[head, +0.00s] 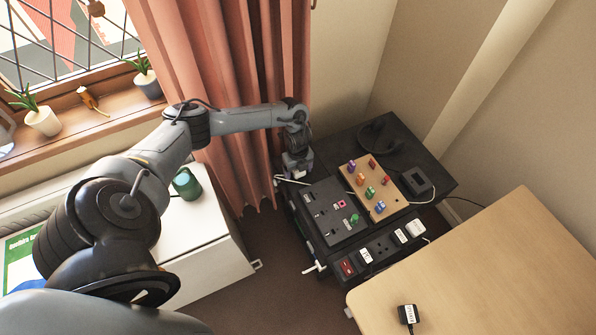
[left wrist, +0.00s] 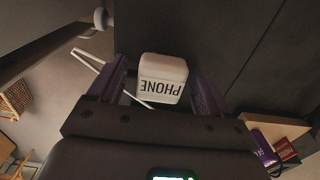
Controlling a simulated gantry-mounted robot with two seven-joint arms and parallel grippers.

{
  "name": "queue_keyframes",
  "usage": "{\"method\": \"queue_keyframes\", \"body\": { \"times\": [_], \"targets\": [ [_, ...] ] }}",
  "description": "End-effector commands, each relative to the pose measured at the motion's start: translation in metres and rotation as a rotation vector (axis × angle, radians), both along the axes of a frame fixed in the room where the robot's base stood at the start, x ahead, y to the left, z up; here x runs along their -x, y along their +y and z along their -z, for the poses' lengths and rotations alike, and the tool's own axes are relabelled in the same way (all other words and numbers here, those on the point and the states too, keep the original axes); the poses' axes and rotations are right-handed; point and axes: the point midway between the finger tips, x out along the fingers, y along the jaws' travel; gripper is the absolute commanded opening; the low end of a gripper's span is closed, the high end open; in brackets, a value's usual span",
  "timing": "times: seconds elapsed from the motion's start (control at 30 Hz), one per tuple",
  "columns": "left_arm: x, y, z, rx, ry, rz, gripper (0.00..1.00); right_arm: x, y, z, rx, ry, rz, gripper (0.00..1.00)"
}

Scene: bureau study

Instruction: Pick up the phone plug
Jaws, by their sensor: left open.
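The phone plug (left wrist: 162,78) is a small white block with the word PHONE, upside down in the left wrist view. It sits between the two purple fingers of my left gripper (head: 296,174), which is open, with a finger on each side. A white cable shows beside the plug. I cannot tell whether the fingers touch it. In the head view my left gripper is low over the left back corner of the dark unit and hides the plug. My right gripper is not in view.
The dark unit carries a socket panel (head: 325,214), a wooden board with coloured pegs (head: 362,172) and a power strip (head: 378,250) with labelled plugs. A curtain (head: 240,90) hangs behind my arm.

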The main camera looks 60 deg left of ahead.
Motion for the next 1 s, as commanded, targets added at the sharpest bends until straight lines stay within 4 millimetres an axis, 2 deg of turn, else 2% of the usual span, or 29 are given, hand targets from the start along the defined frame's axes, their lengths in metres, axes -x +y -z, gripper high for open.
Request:
{"method": "queue_keyframes", "body": {
  "times": [0.3,0.63,1.0],
  "targets": [
    [-0.0002,0.0001,0.0045,-0.001,-0.001,0.001,0.79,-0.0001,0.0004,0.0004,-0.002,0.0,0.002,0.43],
    [-0.0002,0.0001,0.0043,-0.001,-0.001,0.001,0.28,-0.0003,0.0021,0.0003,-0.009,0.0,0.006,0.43],
    [-0.0006,0.0003,0.0007,-0.001,-0.002,0.001,0.26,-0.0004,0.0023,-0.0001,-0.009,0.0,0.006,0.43]
  ]
}}
